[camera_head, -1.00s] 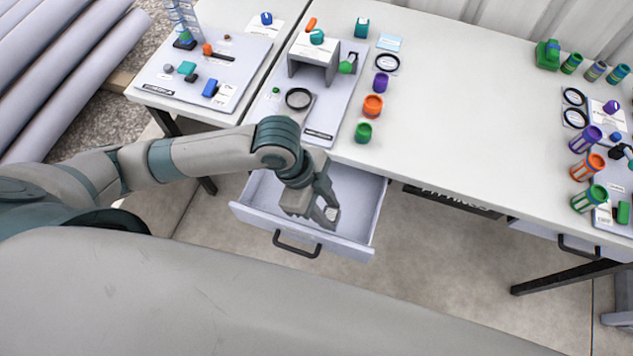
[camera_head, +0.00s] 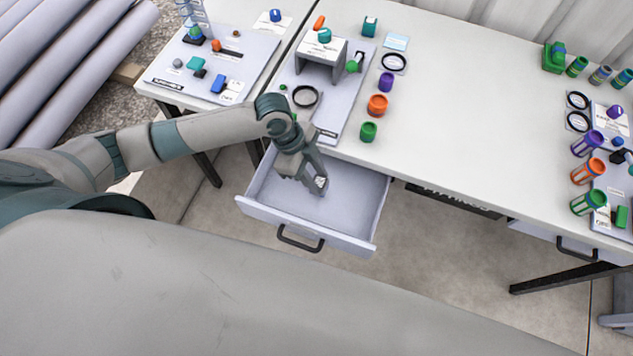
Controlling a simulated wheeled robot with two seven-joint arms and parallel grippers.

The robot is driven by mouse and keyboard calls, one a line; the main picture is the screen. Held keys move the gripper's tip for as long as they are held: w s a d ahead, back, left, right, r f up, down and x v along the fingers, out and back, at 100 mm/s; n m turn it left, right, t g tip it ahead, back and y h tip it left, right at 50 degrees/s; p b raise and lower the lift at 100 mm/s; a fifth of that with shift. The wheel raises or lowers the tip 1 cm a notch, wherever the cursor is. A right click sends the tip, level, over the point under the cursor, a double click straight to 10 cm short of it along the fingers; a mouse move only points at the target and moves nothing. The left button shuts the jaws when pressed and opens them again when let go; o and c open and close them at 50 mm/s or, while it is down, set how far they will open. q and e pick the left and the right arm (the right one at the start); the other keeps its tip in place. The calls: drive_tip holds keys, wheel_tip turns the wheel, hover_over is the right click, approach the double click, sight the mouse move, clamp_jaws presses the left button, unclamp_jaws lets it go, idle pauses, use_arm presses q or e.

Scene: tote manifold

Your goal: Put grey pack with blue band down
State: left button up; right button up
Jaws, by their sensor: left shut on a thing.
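My left gripper (camera_head: 320,187) is inside the open drawer (camera_head: 352,205), pointing down toward its floor. It is shut on a small pale grey pack (camera_head: 321,182) at its fingertips. The fingers hide much of the pack, and no blue band can be made out. I cannot tell whether the pack touches the drawer floor. The rest of the drawer looks empty. My right gripper is not in view.
The drawer has a dark handle (camera_head: 300,240) on its front and sits under the white table (camera_head: 470,120). Purple, orange and green (camera_head: 368,132) cylinders stand near the table edge above it. A grey board (camera_head: 345,105) holds a stand and a black ring.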

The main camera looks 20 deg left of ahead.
use_arm(q)
wheel_tip(320, 180, down, 3)
drive_tip(key=shift+f+p, duration=0.2)
drive_tip(key=shift+p, duration=0.45)
drive_tip(key=shift+f, duration=0.3)
drive_tip(key=o, duration=1.1)
drive_tip(key=shift+f, duration=0.1)
drive_tip(key=shift+c, duration=0.2)
